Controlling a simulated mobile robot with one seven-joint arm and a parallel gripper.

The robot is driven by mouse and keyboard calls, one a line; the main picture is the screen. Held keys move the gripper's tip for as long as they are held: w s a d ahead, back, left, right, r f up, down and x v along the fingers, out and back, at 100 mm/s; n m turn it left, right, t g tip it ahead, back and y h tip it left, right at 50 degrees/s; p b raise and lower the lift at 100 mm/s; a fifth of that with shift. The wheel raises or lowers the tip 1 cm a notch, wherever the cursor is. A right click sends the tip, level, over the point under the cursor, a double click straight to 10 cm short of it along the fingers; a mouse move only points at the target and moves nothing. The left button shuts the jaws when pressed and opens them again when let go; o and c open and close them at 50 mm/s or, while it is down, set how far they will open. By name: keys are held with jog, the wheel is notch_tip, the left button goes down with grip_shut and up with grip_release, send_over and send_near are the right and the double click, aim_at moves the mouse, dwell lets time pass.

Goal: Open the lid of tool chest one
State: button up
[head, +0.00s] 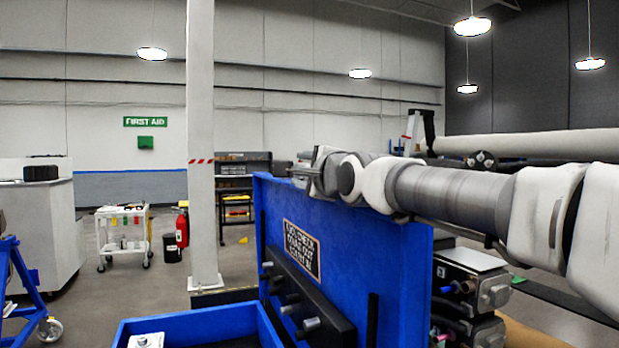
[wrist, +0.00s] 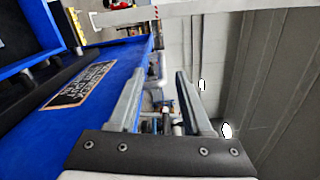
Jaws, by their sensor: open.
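The blue lid of the tool chest (head: 345,232) stands upright in the head view, with a dark lettered plaque (head: 301,249) and a black rack of several pegs on its face. The blue chest body (head: 262,322) lies at the bottom, mostly cut off. My gripper (head: 303,172) is at the lid's top edge, partly hidden by my own wrist. In the wrist view my gripper (wrist: 160,82) is open, with nothing seen held between its fingers. The blue lid (wrist: 105,82) runs along its left finger there; whether they touch I cannot tell.
A white pillar (head: 200,140) rises behind the chest. A white cart (head: 124,235) and a red extinguisher (head: 182,228) stand at the left back. Grey equipment (head: 470,290) sits close at the chest's right. Open floor shows at the left.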

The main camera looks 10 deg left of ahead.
jog(key=b+v, duration=0.3)
jog(key=b, duration=0.1)
jog(key=shift+s+d+f, duration=0.1)
jog(key=shift+s+d, duration=0.1)
jog(key=shift+s, duration=0.1)
dwell(0.3)
jog(key=shift+s, duration=0.1)
dwell(0.6)
